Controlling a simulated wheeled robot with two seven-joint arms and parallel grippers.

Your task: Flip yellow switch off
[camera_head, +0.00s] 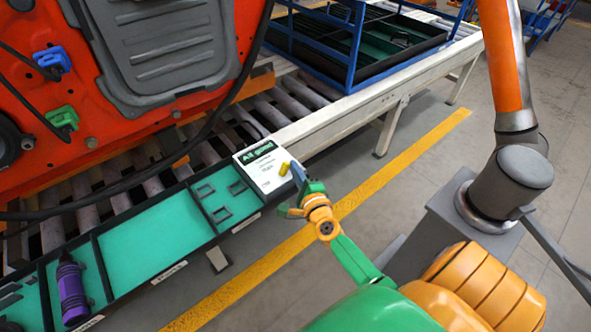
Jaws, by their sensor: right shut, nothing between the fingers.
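The yellow switch (284,168) is a small yellow piece at the right edge of a white panel (262,168) marked "All good". The panel sits at the right end of the teal tray row. My right gripper (298,180) reaches in from the lower right. It is shut and empty, with its grey finger tip close beside the switch on its right. I cannot tell whether they touch, or which way the switch is set. My left gripper is out of view.
A teal tray (166,236) with dark dividers runs along the roller conveyor and holds a purple bottle (71,290). A large orange door (60,140) hangs over the rollers at left. A blue frame (352,50) stands behind.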

